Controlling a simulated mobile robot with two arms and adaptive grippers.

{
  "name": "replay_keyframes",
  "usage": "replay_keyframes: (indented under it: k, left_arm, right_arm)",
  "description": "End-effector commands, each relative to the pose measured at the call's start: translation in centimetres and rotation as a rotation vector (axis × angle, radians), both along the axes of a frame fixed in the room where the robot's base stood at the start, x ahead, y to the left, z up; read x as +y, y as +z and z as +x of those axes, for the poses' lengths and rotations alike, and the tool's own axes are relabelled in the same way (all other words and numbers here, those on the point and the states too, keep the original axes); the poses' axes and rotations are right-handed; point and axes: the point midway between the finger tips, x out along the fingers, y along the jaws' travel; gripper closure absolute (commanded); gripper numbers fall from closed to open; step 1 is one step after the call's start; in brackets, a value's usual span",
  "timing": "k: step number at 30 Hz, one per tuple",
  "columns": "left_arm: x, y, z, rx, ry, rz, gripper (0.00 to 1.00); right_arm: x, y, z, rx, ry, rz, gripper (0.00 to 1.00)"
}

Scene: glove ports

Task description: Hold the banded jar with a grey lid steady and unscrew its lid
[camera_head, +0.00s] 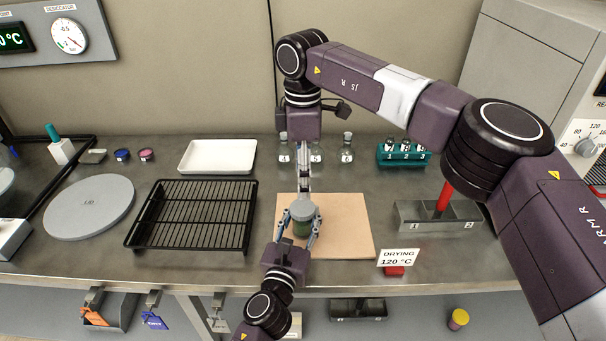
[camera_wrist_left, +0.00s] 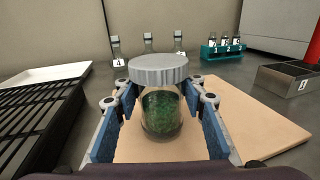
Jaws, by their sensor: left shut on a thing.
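The jar (camera_wrist_left: 161,112) is clear with dark green contents and stands on the tan board. Its grey ribbed lid (camera_wrist_left: 158,69) sits on top; in the head view the lid (camera_head: 303,210) hides most of the jar. A separate band is hard to make out. My left gripper (camera_head: 301,226) comes from the front and is shut on the jar's body, one finger on each side below the lid (camera_wrist_left: 161,110). My right gripper (camera_head: 304,187) points down, in line with the lid in the head view. Its fingers show edge-on, and their gap and height over the lid are unclear.
The tan board (camera_head: 346,225) has free room right of the jar. A black wire rack (camera_head: 195,215) lies left, with a white tray (camera_head: 217,156) behind it. Small numbered flasks (camera_head: 347,148) stand behind the board. A teal vial rack (camera_head: 404,154) and grey bin (camera_head: 437,217) are right.

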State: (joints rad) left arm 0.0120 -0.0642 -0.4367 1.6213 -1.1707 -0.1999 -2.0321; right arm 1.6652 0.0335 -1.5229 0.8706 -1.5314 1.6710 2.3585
Motion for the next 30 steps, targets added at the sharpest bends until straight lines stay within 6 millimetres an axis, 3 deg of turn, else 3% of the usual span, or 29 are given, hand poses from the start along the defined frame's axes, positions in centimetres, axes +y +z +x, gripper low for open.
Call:
replay_keyframes:
  k: [5,19,30]
  left_arm:
    - [0.0,0.0,0.0,-0.001,0.0,0.0,1.0]
    - [0.0,0.1,0.0,-0.001,0.0,0.0,1.0]
    - [0.0,0.0,0.0,-0.001,0.0,0.0,1.0]
  right_arm:
    - [-0.1,-0.7,0.0,0.002,-0.055,0.0,0.43]
    - [0.0,-7.1,0.0,0.002,-0.056,0.0,0.43]
    - [-0.1,-8.0,0.0,0.0,-0.055,0.0,0.43]
